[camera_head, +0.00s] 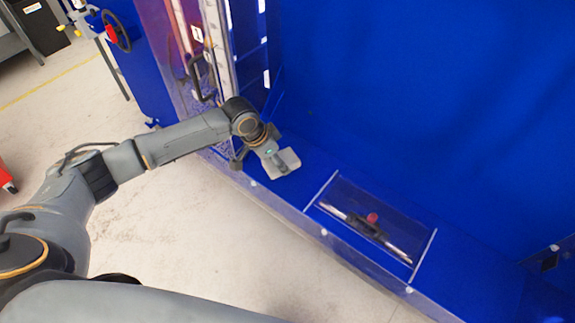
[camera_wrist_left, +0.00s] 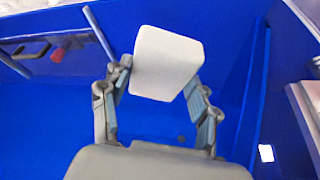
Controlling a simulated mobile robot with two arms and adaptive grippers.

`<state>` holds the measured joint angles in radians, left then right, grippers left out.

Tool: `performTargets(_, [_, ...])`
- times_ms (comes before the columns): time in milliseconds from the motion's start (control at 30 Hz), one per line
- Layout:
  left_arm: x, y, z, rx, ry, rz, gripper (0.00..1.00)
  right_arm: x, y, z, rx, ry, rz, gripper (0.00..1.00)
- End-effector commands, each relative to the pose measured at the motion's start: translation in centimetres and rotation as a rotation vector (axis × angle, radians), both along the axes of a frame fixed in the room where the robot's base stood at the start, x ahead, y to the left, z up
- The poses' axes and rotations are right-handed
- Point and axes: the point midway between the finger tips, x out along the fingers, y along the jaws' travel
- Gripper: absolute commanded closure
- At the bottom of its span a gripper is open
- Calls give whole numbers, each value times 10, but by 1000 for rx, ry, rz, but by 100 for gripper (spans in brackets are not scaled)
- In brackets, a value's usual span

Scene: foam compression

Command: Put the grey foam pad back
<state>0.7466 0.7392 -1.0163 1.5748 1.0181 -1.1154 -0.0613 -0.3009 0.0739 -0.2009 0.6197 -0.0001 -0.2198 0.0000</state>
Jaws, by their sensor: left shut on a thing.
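The grey foam pad (camera_wrist_left: 167,64) is a pale, light-grey block between the two fingers of my left gripper (camera_wrist_left: 158,88) in the left wrist view. The fingers press on its left and right sides. In the head view the pad (camera_head: 288,161) shows at the end of my left arm, over the blue ledge, and the left gripper (camera_head: 276,158) partly covers it. I cannot tell from these views whether the pad touches the ledge. My right gripper is in neither view.
A clear-covered recess (camera_head: 375,217) with a metal rod and a red knob (camera_head: 372,217) lies in the blue ledge (camera_head: 455,277) to the right. A tall blue wall stands behind it. A frame with a black handle (camera_head: 201,78) stands left of the pad.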

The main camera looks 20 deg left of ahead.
Motion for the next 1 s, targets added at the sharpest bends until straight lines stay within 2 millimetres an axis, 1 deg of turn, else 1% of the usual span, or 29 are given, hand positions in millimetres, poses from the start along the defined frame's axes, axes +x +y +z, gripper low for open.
performTargets(33, [6, -5, -10, 3, 4, 0, 65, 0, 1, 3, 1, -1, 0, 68])
performTargets(100, [14, -9, -21, 1, 3, 1, 65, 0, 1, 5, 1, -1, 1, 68])
performTargets(200, [23, -14, -33, 1, 1, 0, 65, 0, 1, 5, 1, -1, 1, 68])
performTargets(300, [27, -16, -40, 1, 1, 0, 65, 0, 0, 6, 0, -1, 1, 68])
performTargets(467, [33, -19, -48, 1, 1, 0, 65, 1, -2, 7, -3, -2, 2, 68])
performTargets(500, [32, -19, -53, 3, 4, 0, 65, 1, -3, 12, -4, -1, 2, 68])
performTargets(567, [31, -18, -61, 2, 5, 1, 65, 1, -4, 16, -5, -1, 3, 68])
performTargets(700, [32, -18, -75, 1, 1, 0, 65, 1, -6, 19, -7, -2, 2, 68])
performTargets(933, [32, -18, -77, 1, 0, 0, 65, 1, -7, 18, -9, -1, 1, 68])
performTargets(967, [32, -18, -78, 1, 1, 0, 34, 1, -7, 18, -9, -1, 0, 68])
performTargets(1000, [32, -18, -78, 1, 1, 0, 26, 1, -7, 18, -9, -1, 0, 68])
